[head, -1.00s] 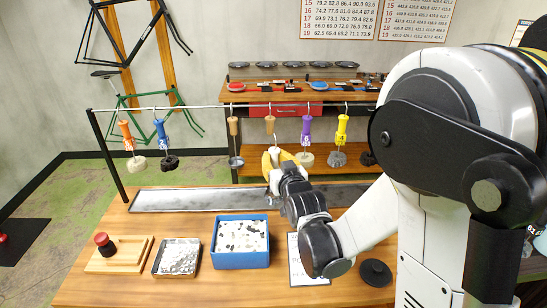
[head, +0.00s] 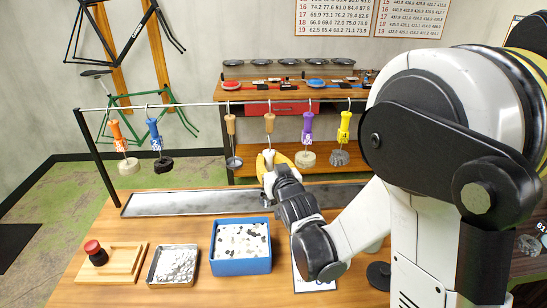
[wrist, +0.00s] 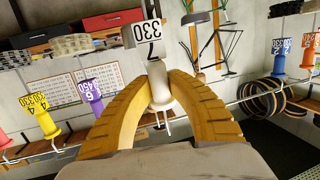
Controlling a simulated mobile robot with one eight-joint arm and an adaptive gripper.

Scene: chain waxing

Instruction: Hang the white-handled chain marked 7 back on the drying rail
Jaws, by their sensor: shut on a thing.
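My gripper (head: 269,168), with yellow ribbed fingers, is shut on the white handle (wrist: 160,85) of the chain; it also shows small in the head view (head: 268,154). Its white tag reads 7 and 330 in the wrist view. The drying rail (head: 190,104) runs across above the bench. My gripper is below the rail's level in the head view, under a wooden handle (head: 269,122). I cannot tell the depth between the held handle and the rail.
Orange (head: 117,136), blue (head: 154,134), purple (head: 307,130), yellow (head: 344,127) and another wooden handle (head: 230,125) hang along the rail. A metal tray (head: 165,205) lies below. A blue box (head: 242,267) and a foil tray (head: 152,268) stand in front.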

